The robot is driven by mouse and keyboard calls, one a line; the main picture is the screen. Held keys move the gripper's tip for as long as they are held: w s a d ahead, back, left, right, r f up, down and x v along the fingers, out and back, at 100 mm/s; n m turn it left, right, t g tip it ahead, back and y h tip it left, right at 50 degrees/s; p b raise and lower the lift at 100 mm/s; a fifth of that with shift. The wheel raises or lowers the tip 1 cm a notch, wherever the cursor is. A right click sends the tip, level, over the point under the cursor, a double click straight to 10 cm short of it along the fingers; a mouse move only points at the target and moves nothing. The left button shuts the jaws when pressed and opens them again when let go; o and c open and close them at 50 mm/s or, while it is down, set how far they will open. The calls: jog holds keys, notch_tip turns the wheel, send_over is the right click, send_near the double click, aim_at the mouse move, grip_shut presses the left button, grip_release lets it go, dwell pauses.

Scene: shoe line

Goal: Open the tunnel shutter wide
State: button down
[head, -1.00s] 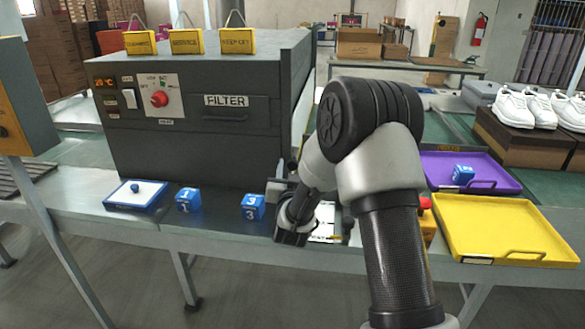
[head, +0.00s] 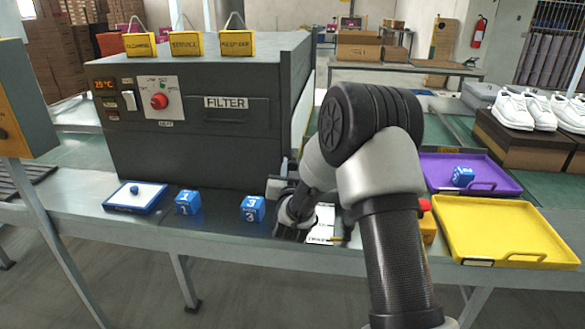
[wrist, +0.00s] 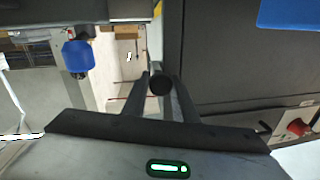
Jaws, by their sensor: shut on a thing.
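The tunnel is a dark grey box (head: 190,160) on the bench in the head view, with a FILTER panel, a red HEAT knob (head: 159,101) and a temperature display. In the wrist view my gripper (wrist: 161,88) is shut on a dark round-ended handle (wrist: 159,83), which sits between the two fingers. A dark panel (wrist: 225,60) of the tunnel fills the right of that view. In the head view my arm hides the handle and the tunnel's right end, so I cannot tell how far the shutter is open.
On the bench's front lie a white-topped blue tray (head: 135,197), two blue numbered cubes (head: 188,202) (head: 252,209) and a white card (head: 322,224). A yellow tray (head: 505,231) and a purple tray (head: 470,172) are right of my arm. Yellow tags (head: 187,43) stand on the tunnel.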

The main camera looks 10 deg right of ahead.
notch_tip(320, 180, up, 19)
jog(key=p, duration=0.5)
jog(key=shift+a+p, duration=0.15)
jog(key=shift+p, duration=0.25)
jog(key=c, duration=1.5)
grip_release()
jog(key=shift+o, duration=0.2)
jog(key=shift+f, duration=0.1)
jog(key=s+a, duration=0.3)
jog(key=s, duration=1.4)
jog(key=shift+p, duration=0.35)
jog(key=shift+s, duration=0.1)
